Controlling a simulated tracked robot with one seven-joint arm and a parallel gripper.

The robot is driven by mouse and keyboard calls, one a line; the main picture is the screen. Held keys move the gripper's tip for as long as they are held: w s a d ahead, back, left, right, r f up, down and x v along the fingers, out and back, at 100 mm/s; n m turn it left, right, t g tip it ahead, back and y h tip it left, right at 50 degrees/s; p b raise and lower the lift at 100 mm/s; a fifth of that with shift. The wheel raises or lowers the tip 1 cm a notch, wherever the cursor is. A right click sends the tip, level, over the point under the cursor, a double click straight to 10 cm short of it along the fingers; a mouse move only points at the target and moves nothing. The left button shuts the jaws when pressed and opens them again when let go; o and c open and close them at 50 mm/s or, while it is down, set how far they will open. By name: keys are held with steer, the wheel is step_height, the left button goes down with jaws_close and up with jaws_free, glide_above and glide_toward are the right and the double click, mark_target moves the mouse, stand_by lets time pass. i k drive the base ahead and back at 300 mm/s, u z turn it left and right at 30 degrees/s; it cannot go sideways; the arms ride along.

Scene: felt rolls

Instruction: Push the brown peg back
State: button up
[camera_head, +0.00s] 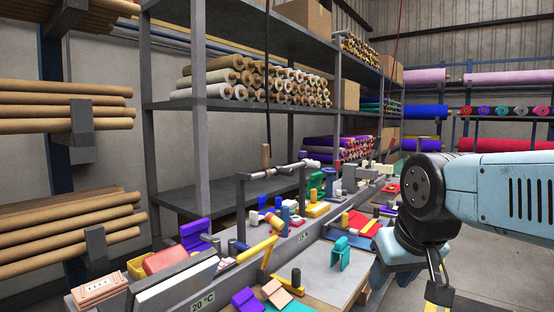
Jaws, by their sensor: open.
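My gripper (440,292) is at the lower right, below my blue arm, and is partly cut off by the bottom edge. It is open, with nothing seen in it. It is well to the right of the peg and apart from it.
Blocks, rollers and coloured pieces crowd the bench around the grey frame (243,207). A teal clip (340,254) stands on a pale sheet (322,272) nearer me. Shelves (225,105) with felt rolls rise behind. Floor at the right is clear.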

mark_target(265, 147)
steer(key=u, duration=0.2)
steer(key=i, duration=0.9)
steer(key=z, duration=0.1)
